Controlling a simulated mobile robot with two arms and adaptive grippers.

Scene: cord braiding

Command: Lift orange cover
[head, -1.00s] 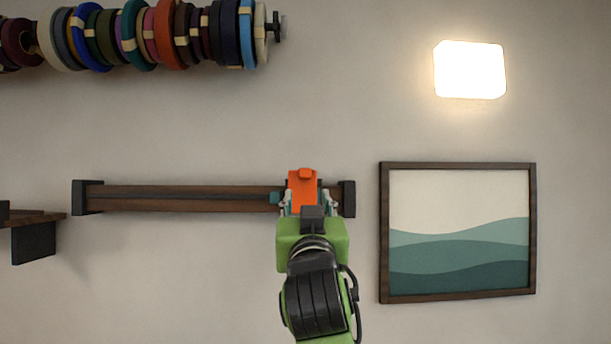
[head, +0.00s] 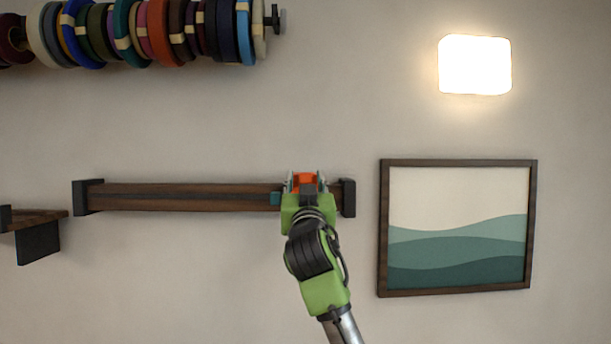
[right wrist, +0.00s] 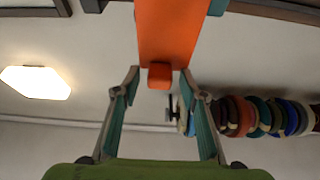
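The orange cover (head: 305,180) is at the right end of a dark wooden rail (head: 180,197) on the wall. My right gripper (head: 306,182) is in front of it and hides its lower part in the head view. In the right wrist view the orange cover (right wrist: 172,30) comes down from the top edge, with a small orange knob (right wrist: 160,76) at its near end. The fingers of my right gripper (right wrist: 161,73) stand apart on either side of the knob, with a visible gap on both sides. My left gripper is not in view.
A small teal piece (head: 276,198) sits on the rail just left of the cover. A rod of coloured rolls (head: 165,30) is above left, a shelf (head: 38,218) at far left. A framed picture (head: 458,230) and a lit lamp (head: 475,65) are at right.

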